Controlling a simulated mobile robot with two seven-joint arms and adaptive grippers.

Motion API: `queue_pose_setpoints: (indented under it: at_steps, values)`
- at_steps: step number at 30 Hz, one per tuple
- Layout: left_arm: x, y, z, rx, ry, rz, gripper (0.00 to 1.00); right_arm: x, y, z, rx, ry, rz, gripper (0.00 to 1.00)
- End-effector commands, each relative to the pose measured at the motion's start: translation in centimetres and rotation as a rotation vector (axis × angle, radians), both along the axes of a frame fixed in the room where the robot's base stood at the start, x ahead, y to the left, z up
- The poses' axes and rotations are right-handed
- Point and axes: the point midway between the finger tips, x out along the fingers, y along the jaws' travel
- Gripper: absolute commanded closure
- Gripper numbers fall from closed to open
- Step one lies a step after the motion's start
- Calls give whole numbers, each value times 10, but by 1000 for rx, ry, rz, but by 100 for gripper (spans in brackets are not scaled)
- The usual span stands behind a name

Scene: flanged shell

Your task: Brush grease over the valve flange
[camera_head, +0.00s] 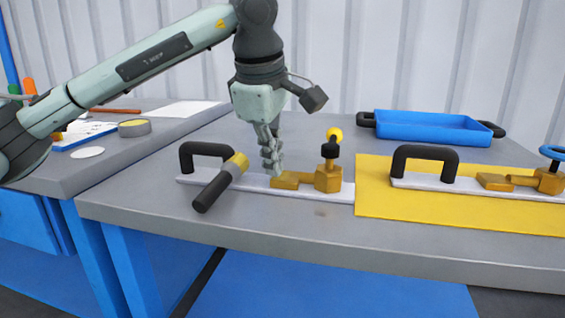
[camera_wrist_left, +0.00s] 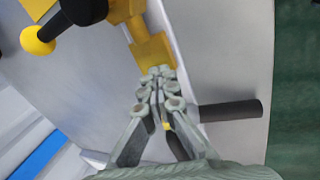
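A brass valve with a flat flange (camera_head: 285,181) sits on a pale plate (camera_head: 338,193) with a black arched handle. Its lever has a yellow ball knob (camera_head: 335,134). The flange also shows in the left wrist view (camera_wrist_left: 153,50). A brush-like tool with a black grip (camera_head: 212,192) and yellow collar lies across the plate, left of the flange. My left gripper (camera_head: 272,170) points down beside the flange's left end. Its fingers look shut, with nothing visible between the tips; in the left wrist view the fingertips (camera_wrist_left: 160,73) almost meet at the flange. Contact is unclear.
A second brass valve (camera_head: 547,180) with a blue handwheel is on a similar handled plate on a yellow mat (camera_head: 400,213). A blue tray (camera_head: 428,128) stands behind. A side bench at left holds tape (camera_head: 134,128) and papers. The grey table's front strip is clear.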

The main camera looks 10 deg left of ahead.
Motion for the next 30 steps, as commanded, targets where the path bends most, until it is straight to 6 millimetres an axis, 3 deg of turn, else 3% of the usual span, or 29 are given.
queue_pose_setpoints:
  at_steps: [13, 21, 30]
  values:
    - [1, 19, -1, 1, 1, 1, 100, 0, 0, -3, 0, 0, 0, 60]
    - [1, 42, -1, 0, 1, 2, 100, 0, 0, -5, 0, 0, 0, 60]
    - [1, 44, -1, 1, 1, 0, 100, 0, 0, -5, 0, 0, 0, 60]
